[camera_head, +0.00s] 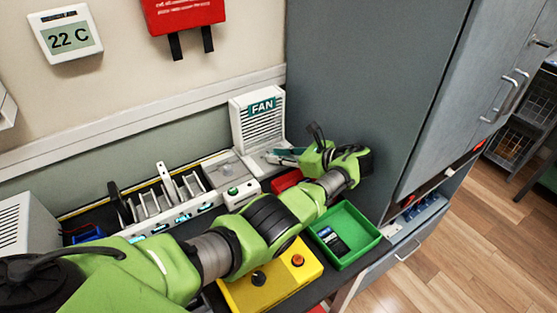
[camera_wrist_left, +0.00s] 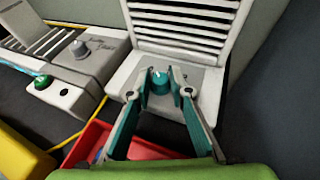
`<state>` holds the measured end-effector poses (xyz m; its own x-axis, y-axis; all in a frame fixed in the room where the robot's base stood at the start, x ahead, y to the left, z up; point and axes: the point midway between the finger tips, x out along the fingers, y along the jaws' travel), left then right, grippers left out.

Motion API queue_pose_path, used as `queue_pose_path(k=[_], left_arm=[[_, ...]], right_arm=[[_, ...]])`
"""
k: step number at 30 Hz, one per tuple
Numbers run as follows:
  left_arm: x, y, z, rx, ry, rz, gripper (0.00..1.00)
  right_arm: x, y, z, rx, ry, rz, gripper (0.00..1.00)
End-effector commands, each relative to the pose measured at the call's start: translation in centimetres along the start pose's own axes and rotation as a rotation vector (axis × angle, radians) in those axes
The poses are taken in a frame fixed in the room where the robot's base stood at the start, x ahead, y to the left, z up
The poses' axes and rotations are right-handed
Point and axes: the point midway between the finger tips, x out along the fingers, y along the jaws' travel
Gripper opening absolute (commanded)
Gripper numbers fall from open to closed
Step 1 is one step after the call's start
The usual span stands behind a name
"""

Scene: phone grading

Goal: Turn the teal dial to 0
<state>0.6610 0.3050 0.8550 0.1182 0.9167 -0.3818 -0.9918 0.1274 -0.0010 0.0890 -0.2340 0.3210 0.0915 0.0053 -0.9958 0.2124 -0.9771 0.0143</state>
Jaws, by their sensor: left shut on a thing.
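The teal dial (camera_wrist_left: 160,83) sits on the sloped light-grey base of the fan unit (camera_wrist_left: 187,30), below its slats. A small white mark shows at its top; I cannot read any scale numbers. My left gripper (camera_wrist_left: 159,86) has its teal fingers on both sides of the dial, shut on it. In the head view the fan unit (camera_head: 258,118) stands against the wall with a FAN label. There my left gripper (camera_head: 281,155) reaches its base from the right, and the dial cannot be told apart from the fingers. My right gripper is not in view.
A red tray (camera_wrist_left: 115,145) lies just below the gripper. A grey box with a knob (camera_wrist_left: 80,50) and a green button (camera_wrist_left: 43,82) are to the left. A green tray (camera_head: 345,237) and yellow box (camera_head: 270,286) are near the arm. A tall grey cabinet (camera_head: 355,75) borders the right.

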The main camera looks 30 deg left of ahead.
Motion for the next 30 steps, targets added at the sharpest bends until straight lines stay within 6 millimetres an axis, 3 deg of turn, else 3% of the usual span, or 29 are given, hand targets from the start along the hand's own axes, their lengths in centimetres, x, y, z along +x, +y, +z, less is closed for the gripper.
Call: queue_pose_path(k=[12,13,14,25,30], left_arm=[[0.1,0.1,-0.1,0.001,0.003,0.007,0.0],[0.1,0.1,-0.1,0.001,0.003,0.007,0.27],[0.1,0.1,-0.1,0.001,0.003,0.007,0.35],[0.0,0.0,0.1,-0.001,0.001,0.005,0.36],[-0.4,-0.1,1.1,-0.005,0.001,0.002,0.36]], right_arm=[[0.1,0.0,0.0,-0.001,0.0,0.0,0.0],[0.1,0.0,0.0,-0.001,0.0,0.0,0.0],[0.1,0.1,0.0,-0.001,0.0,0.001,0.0],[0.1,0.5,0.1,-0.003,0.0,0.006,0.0],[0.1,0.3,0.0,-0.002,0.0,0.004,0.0]])
